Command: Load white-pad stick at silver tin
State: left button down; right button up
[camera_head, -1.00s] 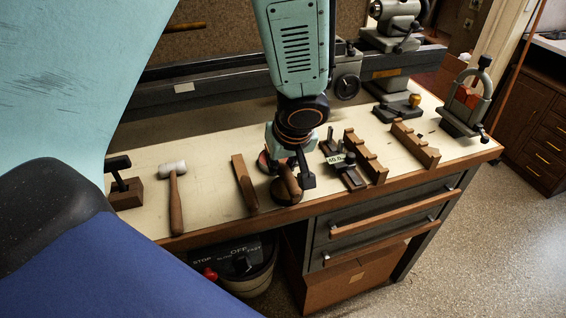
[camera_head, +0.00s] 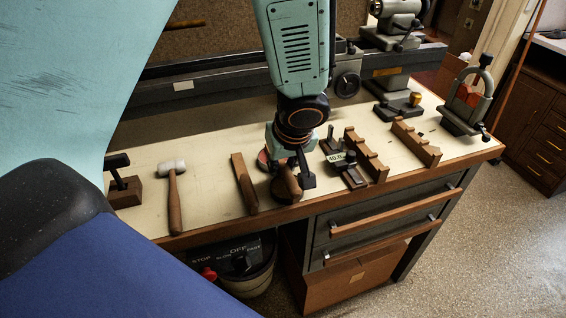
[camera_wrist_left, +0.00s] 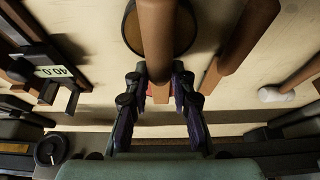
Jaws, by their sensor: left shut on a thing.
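My left gripper (camera_head: 297,182) is low over the front part of the bench, shut on a brown wooden stick (camera_head: 290,180). In the left wrist view the stick (camera_wrist_left: 157,40) runs up from between the fingers (camera_wrist_left: 160,102). No white pad can be made out on it. A round tin with a brown inside (camera_head: 285,196) sits under the stick, and its dark rim shows behind the stick in the wrist view (camera_wrist_left: 187,30). I cannot tell whether they touch. A second round, reddish tin (camera_head: 264,160) is partly hidden behind the gripper. Neither tin looks clearly silver. My right gripper is out of view.
Left of the gripper lie a wooden bar (camera_head: 244,183) and a white-headed mallet (camera_head: 174,190). To the right are a gauge with a small display (camera_head: 338,158) and two notched wooden racks (camera_head: 365,153) (camera_head: 415,142). A lathe-like machine (camera_head: 392,40) stands behind. The bench is bare between mallet and bar.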

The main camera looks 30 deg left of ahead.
pick_arm(q)
jog(key=shift+s+f+b, duration=0.15)
jog(key=shift+b, duration=0.15)
dwell(1.2)
jog(key=shift+r+p, duration=0.85)
jog(key=shift+r, duration=0.2)
jog(key=shift+r+p, duration=1.9)
jog(key=shift+r, duration=0.7)
jog(key=shift+f, duration=0.1)
